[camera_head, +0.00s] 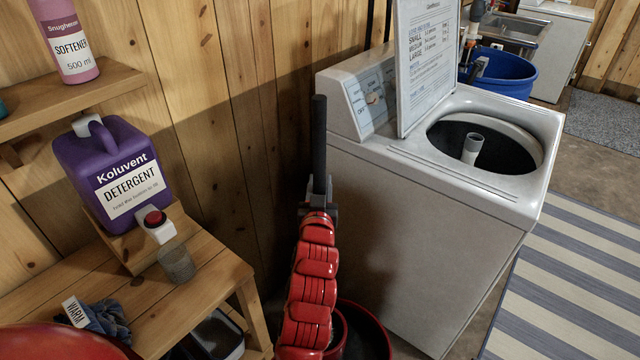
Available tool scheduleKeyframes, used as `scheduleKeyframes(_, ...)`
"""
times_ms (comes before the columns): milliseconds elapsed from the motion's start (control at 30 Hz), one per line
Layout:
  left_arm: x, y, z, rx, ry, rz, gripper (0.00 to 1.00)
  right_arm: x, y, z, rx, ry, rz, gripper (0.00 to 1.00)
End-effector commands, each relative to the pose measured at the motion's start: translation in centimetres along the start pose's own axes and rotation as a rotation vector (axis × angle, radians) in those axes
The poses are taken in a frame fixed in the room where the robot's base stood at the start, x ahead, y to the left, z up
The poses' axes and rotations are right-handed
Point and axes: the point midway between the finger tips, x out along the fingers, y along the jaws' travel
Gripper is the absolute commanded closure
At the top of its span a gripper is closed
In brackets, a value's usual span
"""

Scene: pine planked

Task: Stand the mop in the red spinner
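The mop (319,140) shows as a dark upright pole in front of the plank wall, left of the washing machine. My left gripper (321,193), at the end of a red segmented arm, appears closed around this pole. The pole's lower part and the mop head are hidden behind my arm. The red spinner (379,318) stands on the floor at the bottom centre, partly covered by my arm. A round red inner part shows beside the arm. I cannot tell whether the mop head is inside it. My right gripper is not in view.
A white washing machine (410,220) with its lid raised stands close right of the spinner. A wooden bench (215,275) at left holds purple detergent (115,175), a cup (177,263) and dark cloth. A striped rug (575,285) lies at right.

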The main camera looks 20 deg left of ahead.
Motion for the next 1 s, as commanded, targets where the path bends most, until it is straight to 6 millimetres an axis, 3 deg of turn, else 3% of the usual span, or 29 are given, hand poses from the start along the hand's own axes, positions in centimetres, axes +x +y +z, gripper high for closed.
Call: scheduleKeyframes(1000, 0.0, 0.0, 2.2, 0.000, 0.003, 0.000, 1.00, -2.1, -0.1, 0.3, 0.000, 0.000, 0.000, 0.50)
